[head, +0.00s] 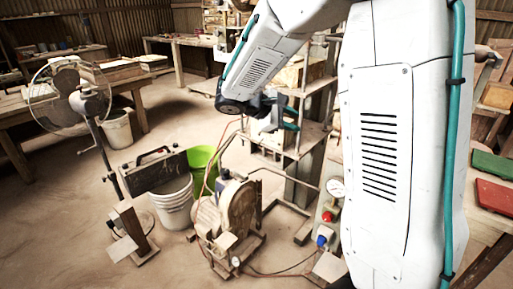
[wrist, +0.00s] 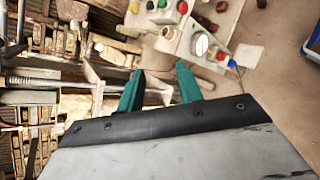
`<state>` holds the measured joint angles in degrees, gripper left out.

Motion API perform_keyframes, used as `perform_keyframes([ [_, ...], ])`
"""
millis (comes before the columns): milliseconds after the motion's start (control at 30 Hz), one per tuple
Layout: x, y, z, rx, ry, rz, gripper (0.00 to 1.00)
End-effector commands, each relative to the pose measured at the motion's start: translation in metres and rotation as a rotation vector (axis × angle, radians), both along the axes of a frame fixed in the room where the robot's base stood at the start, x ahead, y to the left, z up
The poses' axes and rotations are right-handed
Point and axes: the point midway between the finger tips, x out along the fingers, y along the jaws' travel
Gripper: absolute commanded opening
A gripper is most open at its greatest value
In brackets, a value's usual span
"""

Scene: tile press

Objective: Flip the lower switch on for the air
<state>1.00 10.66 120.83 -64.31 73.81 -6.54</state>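A pale control panel (head: 325,208) stands right of centre in the head view, partly hidden behind my arm. It carries a round gauge (head: 336,187), a red control (head: 327,217) and a blue control (head: 322,239) below it. The wrist view shows the panel (wrist: 190,38) at the top, with the gauge (wrist: 201,45), a red control (wrist: 221,56) and several coloured buttons. I cannot tell which is the lower switch or its position. My gripper (wrist: 160,68) has its green fingers apart and empty, short of the panel. In the head view, my gripper (head: 288,118) is above and left of the panel.
A press frame (head: 300,150) stands behind my gripper. A motor-like machine (head: 238,210) with hoses is on the floor left of the panel. A white bucket (head: 174,208), green bucket (head: 203,165) and fan (head: 75,95) stand further left.

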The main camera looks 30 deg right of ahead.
Motion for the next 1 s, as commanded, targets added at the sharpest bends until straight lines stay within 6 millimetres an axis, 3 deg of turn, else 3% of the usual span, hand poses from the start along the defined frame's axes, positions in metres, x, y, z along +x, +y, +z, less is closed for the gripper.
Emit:
perform_keyframes([
  [100, 0.057, -0.016, -0.031, -0.136, 0.114, 0.125, 0.36],
  [300, 0.147, -0.027, -0.098, -0.352, 0.287, 0.365, 0.36],
  [500, 0.217, -0.02, -0.186, -0.532, 0.433, 0.609, 0.36],
  [600, 0.238, -0.013, -0.225, -0.595, 0.483, 0.71, 0.36],
  [733, 0.253, -0.005, -0.259, -0.646, 0.52, 0.795, 0.36],
  [867, 0.26, -0.003, -0.274, -0.669, 0.535, 0.833, 0.36],
  [1000, 0.269, -0.015, -0.275, -0.674, 0.536, 0.836, 0.36],
])
